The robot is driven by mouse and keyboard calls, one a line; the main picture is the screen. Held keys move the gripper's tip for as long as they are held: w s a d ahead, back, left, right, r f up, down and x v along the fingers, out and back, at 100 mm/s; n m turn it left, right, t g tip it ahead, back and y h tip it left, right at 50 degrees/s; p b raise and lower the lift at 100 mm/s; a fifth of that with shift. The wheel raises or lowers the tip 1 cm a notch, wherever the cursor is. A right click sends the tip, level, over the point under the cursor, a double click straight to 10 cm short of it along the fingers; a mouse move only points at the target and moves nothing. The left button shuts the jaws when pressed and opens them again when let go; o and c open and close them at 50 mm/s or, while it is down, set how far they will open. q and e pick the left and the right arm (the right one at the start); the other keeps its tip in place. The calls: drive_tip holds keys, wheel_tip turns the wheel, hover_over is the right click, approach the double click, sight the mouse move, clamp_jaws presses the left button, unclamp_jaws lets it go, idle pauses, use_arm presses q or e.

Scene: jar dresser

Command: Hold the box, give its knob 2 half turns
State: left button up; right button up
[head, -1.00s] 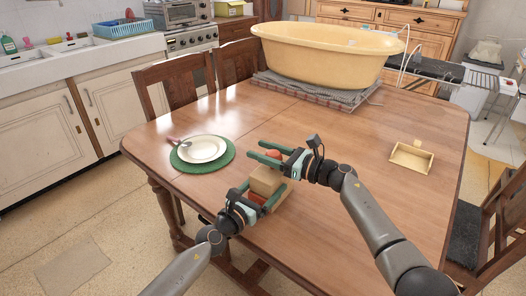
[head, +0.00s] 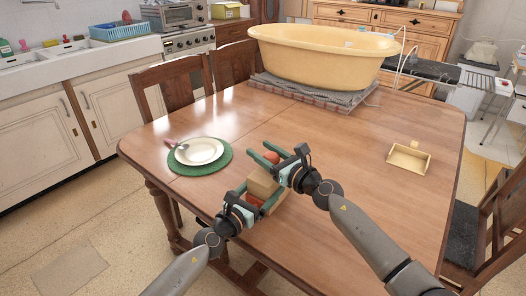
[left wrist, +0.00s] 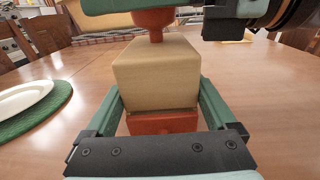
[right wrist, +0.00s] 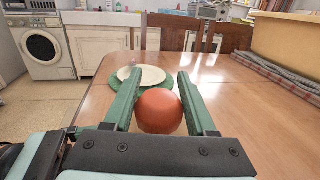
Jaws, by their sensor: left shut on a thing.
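The tan box (head: 262,183) stands upright at the table's near edge, with a red-orange base (left wrist: 162,123) and a round red-orange knob (head: 271,157) on a stem on top. My left gripper (head: 259,190) is shut on the box, one green finger along each side; the left wrist view shows the box between them (left wrist: 155,80). My right gripper (head: 258,149) is level with the knob, its fingers on either side of it. In the right wrist view the knob (right wrist: 159,111) sits between the parted fingers, with a narrow gap at least on the right.
A white plate (head: 199,151) on a green mat (head: 184,170) lies left of the box. A small tan tray (head: 408,160) sits at the right. A yellow tub (head: 320,58) stands on a grey cloth at the far end. The table's middle is clear.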

drive_tip(key=o, duration=0.5)
drive_tip(key=shift+d, duration=0.1)
drive_tip(key=shift+v, duration=5.95)
